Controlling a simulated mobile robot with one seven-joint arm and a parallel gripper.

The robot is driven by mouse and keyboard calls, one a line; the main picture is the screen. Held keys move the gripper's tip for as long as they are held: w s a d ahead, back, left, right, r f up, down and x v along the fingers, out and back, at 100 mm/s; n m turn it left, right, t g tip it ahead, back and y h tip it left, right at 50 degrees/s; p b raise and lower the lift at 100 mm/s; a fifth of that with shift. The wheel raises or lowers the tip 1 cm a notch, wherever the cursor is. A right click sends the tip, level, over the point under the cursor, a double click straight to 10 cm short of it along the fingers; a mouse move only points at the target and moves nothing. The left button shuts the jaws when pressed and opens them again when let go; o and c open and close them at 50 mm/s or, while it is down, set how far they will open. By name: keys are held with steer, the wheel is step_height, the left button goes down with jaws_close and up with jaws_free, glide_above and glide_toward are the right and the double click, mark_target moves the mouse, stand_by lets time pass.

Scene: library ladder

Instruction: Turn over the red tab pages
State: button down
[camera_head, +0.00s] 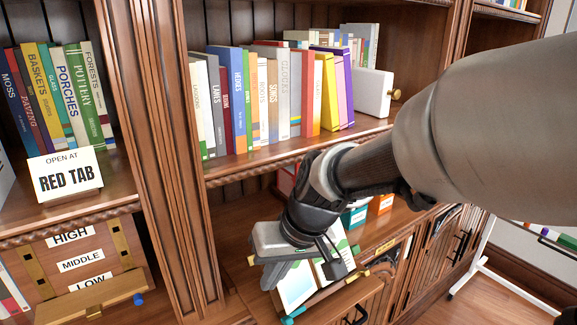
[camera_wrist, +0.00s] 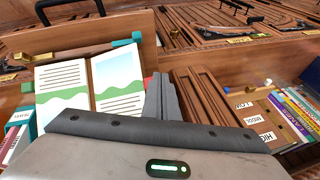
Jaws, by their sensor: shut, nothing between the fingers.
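An open book (camera_wrist: 92,85) lies on a wooden stand in the wrist view. Its left page has text lines above a green band; its right page has a blue picture above a green hill and text. In the head view the book (camera_head: 298,286) is partly hidden behind my gripper. My gripper (camera_wrist: 163,95) is shut and empty, its fingers beside the book's right edge; whether they touch it I cannot tell. In the head view my gripper (camera_head: 273,274) is over the book's left side. A small red bit (camera_wrist: 148,82) shows by the fingers, mostly hidden. A sign (camera_head: 66,175) reads "OPEN AT RED TAB".
Teal pieces (camera_wrist: 136,37) sit at the stand's edges. A shelf of upright books (camera_head: 285,90) with a white bookend (camera_head: 373,93) is above. A board labelled HIGH, MIDDLE, LOW (camera_head: 80,262) stands at left. Wooden uprights and shelf edges are close around the arm.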

steer(key=shift+w+a+f+b, duration=0.25)
steer(key=shift+w+a+f, duration=0.2)
steer(key=shift+a, duration=0.2)
steer(key=shift+w+a+f+b, duration=0.35)
steer(key=shift+a+f, duration=0.25)
steer(key=shift+a, duration=0.1)
steer(key=shift+w+a+f+b, duration=0.2)
steer(key=shift+w+a+f, duration=0.25)
steer(key=shift+a, duration=0.2)
